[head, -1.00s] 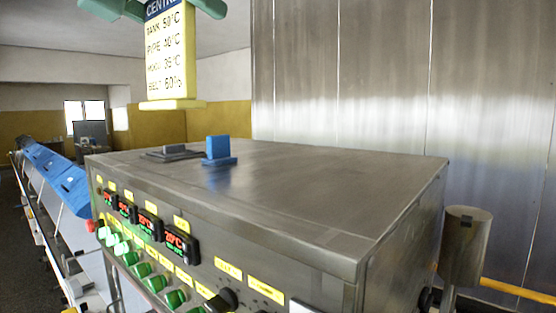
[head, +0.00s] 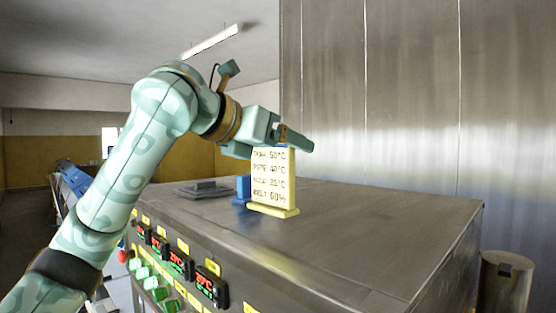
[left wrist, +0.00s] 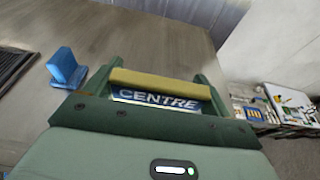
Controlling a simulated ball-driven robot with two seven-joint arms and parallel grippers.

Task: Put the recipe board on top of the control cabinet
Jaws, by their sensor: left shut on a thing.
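The recipe board (head: 273,178) is a cream plate with printed temperature lines and a yellow foot, standing upright. My left gripper (head: 284,140) is shut on its upper part and hides its heading. In the left wrist view the board (left wrist: 160,100) shows its blue "CENTRE" heading between the fingers (left wrist: 158,88). The control cabinet (head: 370,225) is a steel box with a flat top. The board's foot is at or just above that top; I cannot tell if it touches. My right gripper is not in view.
A blue block on a foot (head: 242,188) stands on the cabinet top just left of the board, partly hidden by it. A dark flat plate (head: 205,190) lies further left. The top's right side is clear. A steel cylinder (head: 505,283) stands at the right.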

